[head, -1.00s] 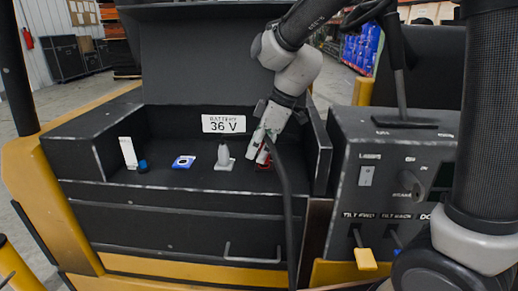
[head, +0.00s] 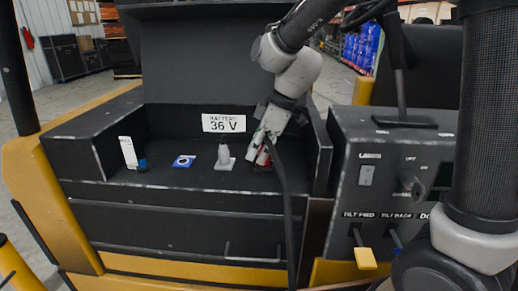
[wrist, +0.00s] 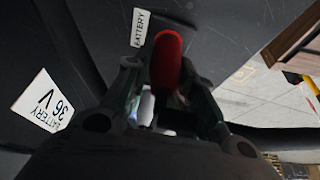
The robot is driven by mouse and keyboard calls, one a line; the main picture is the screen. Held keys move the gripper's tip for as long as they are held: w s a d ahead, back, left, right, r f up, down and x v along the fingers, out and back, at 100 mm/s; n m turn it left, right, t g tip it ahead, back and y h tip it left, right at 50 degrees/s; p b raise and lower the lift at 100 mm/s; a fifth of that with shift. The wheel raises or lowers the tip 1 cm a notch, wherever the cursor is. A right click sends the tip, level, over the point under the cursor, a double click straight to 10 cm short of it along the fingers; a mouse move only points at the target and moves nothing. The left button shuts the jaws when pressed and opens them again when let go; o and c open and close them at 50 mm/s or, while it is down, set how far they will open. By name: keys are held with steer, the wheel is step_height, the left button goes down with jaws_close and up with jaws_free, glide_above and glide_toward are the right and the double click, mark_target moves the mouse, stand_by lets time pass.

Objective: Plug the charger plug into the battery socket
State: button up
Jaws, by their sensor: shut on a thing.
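My gripper (head: 262,150) is low at the right end of the black battery bay, shut on a red plug (wrist: 168,60). In the head view only a little of the red plug (head: 263,160) shows between the fingers. A black cable (head: 287,200) hangs from the gripper over the bay's front edge. Which one is the battery socket I cannot tell. The gripper hides whatever lies beneath the plug.
A white upright piece (head: 128,152) and a small blue one beside it stand at the bay's left end. A "BATTERY 36 V" label (head: 223,123) is on the back wall. The control panel (head: 390,190) with levers borders the bay on the right.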

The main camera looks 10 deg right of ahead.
steer(key=shift+f, duration=0.3)
steer(key=o, duration=1.1)
steer(key=shift+r, duration=0.15)
steer(key=v, duration=1.1)
steer(key=shift+s+d+r, duration=0.1)
steer(key=shift+r, duration=0.25)
